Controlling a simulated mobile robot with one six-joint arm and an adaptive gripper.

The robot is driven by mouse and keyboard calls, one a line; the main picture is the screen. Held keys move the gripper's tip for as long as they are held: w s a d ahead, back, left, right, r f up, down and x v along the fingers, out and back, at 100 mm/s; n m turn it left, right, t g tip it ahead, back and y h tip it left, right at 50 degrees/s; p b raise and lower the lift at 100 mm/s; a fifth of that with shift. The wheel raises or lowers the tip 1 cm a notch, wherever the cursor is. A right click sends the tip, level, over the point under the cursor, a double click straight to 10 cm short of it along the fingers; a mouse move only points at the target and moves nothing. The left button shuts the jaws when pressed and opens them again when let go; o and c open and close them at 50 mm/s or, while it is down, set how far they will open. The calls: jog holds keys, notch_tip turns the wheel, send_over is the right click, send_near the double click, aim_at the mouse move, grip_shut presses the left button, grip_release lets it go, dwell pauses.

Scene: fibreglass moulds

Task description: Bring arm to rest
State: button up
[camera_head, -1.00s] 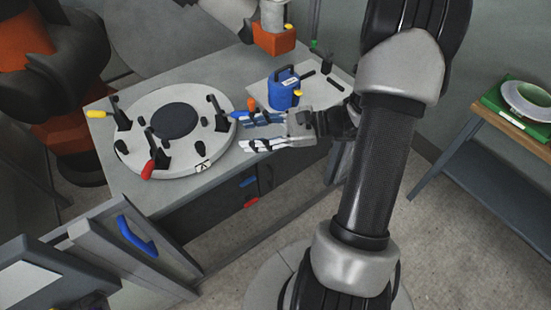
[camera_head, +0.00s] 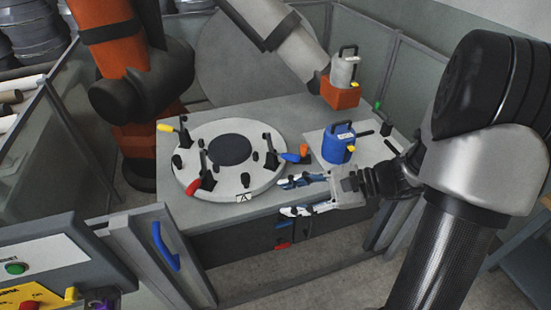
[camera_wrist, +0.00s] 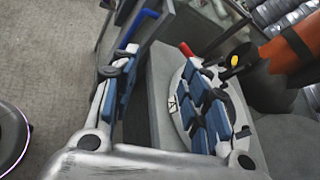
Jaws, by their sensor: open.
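My gripper (camera_head: 302,196) is at the front right edge of the grey table (camera_head: 225,212) in the head view, with its two blue-padded fingers spread and nothing between them. In the wrist view my gripper (camera_wrist: 160,100) is also open and empty, with the table edge and part of the round mould behind the fingers. My arm comes in from the right. The white round mould (camera_head: 262,183) with a dark centre and several clamps lies on the table, left of my gripper and apart from it, as far as I can tell.
A blue canister (camera_head: 338,145) stands on a light plate behind my gripper. An orange robot arm (camera_head: 108,25) stands behind the table. A blue-handled gate (camera_head: 150,262) and a control panel (camera_head: 35,262) are at front left. Grey floor (camera_head: 275,285) is clear in front.

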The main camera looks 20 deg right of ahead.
jog(key=s+a+r+n+g+h, duration=0.2)
jog(key=s+a+n+h, duration=0.2)
jog(key=s+n, duration=0.2)
jog(key=s+a+r+n+g+h, duration=0.3)
jog(key=s+n+h, duration=0.1)
jog(key=s+n, duration=0.3)
jog(key=r+n+t+h, duration=0.1)
jog(key=s+d+r+n+t+h, duration=0.1)
jog(key=n+t, duration=0.1)
jog(key=s+d+r+n+t+h, duration=0.1)
jog(key=n+h, duration=0.1)
jog(key=shift+d+r, duration=0.1)
jog(key=shift+r, duration=0.2)
